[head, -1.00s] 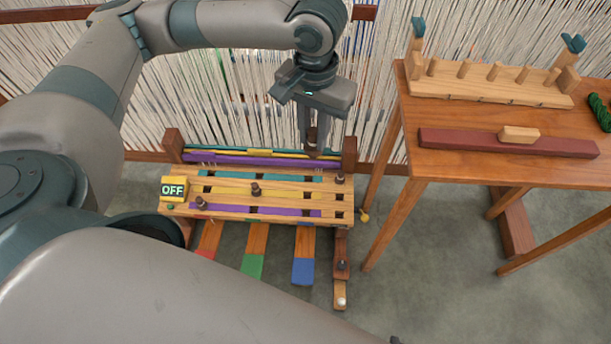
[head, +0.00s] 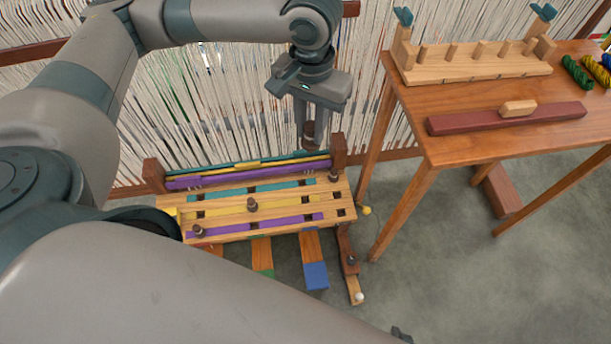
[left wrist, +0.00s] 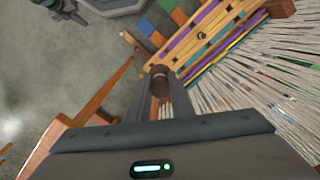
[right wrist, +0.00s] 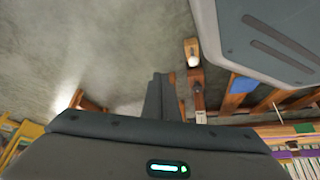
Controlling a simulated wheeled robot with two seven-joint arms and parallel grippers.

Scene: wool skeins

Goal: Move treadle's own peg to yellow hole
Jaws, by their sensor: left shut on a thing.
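My left gripper (head: 308,138) is shut on a dark brown peg (head: 308,130) and holds it above the back right part of the peg board. The held peg (left wrist: 160,73) also shows between the fingers in the left wrist view. The wooden peg board (head: 270,230) has teal, yellow (head: 285,201) and purple strips with dark square holes. Three brown pegs stand in it: one at the front left (head: 199,231), one in the middle (head: 252,205), one at the right (head: 334,177). Treadles with red, green and blue (head: 316,275) ends lie below. My right gripper (right wrist: 160,97) looks shut and empty.
A wooden table (head: 480,145) on the right bears a pegged rack (head: 475,72), a dark red bar (head: 455,124) and wool skeins (head: 577,72). White warp threads (head: 240,100) stand behind the board. Grey floor is clear at the lower right.

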